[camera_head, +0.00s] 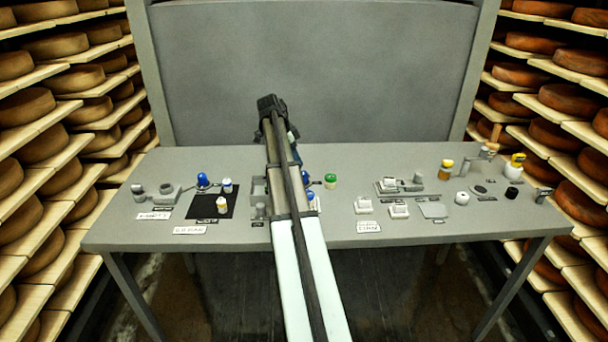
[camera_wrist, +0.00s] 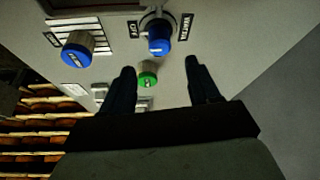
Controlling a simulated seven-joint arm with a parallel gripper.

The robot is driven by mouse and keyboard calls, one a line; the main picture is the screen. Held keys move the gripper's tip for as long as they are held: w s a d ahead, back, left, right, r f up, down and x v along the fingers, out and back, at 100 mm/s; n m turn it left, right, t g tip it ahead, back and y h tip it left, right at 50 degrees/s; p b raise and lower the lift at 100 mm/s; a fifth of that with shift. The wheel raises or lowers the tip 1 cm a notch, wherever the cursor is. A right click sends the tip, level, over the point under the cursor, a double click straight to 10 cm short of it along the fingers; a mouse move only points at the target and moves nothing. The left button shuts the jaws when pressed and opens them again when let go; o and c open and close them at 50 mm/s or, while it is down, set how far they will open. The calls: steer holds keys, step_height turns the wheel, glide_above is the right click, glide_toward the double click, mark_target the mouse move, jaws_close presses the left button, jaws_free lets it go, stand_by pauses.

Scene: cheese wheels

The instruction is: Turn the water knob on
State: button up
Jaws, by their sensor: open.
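In the wrist view a blue knob (camera_wrist: 158,40) sits on a round grey base, with small labels on either side. The label on the right seems to read WATER, though it is hard to read. My gripper (camera_wrist: 160,66) is open and empty. Its two dark fingers are apart, and the knob shows beyond and between their tips; no contact is visible. In the head view my arm covers the middle of the table, and a blue part (camera_head: 306,177), possibly this knob, shows just right of it. The fingers cannot be made out there.
A green-capped container (camera_wrist: 148,78) shows between the fingers, and a blue-capped one (camera_wrist: 78,55) at left. White blocks and yellow-capped bottles are at right. Cheese shelves flank the table.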

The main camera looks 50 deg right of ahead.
mark_target(303, 172)
steer(key=x, duration=0.8)
steer(key=shift+f, duration=0.35)
steer(key=c, duration=1)
